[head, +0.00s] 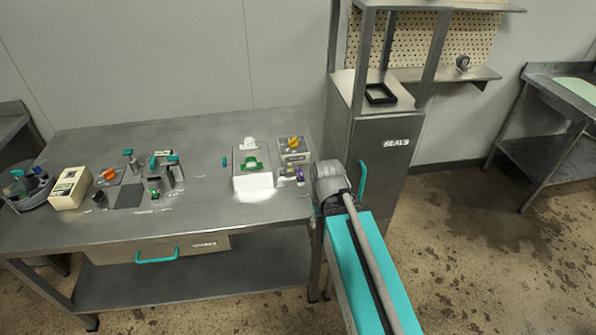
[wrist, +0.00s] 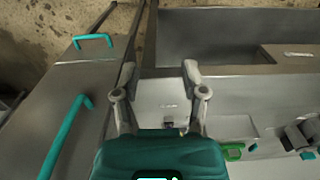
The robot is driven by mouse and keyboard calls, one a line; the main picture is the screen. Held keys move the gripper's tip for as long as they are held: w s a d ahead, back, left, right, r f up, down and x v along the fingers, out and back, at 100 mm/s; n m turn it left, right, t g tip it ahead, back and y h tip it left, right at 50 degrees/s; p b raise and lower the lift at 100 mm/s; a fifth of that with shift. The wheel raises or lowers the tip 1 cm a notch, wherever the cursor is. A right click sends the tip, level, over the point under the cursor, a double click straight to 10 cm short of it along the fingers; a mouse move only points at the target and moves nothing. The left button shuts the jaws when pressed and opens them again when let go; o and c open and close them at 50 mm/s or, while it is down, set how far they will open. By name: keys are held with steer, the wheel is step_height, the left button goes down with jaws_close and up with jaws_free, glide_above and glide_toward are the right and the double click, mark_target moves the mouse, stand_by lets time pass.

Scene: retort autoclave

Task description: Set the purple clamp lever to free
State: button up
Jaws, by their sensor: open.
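The purple clamp lever (head: 299,175) is a small purple part at the right end of the steel table, close to the grey joint of my arm. It is too small in the head view to tell its setting. My gripper (wrist: 160,73) is open and empty in the wrist view, its two fingers apart over the table's edge area. A small dark part (wrist: 168,123) shows between the finger bases; I cannot tell whether it belongs to the clamp. No clear purple shows in the wrist view. In the head view my arm hides the gripper.
A steel cabinet (head: 385,160) with a teal handle stands right of the table. Several other devices fill the table's left half. Bare steel (head: 215,205) lies at its front middle.

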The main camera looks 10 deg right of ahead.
steer(key=t+p, duration=0.5)
glide_toward(301, 172)
steer(key=w+v, duration=0.1)
steer(key=v, duration=0.3)
steer(key=shift+s+r, duration=0.2)
steer(key=shift+s, duration=0.05)
steer(key=shift+f+b, duration=0.15)
steer(key=shift+b, duration=0.25)
steer(key=shift+g, duration=0.3)
steer(key=b+x, duration=1.2)
steer(key=x, duration=0.1)
steer(key=shift+w+f, duration=0.15)
steer(key=shift+f, duration=0.05)
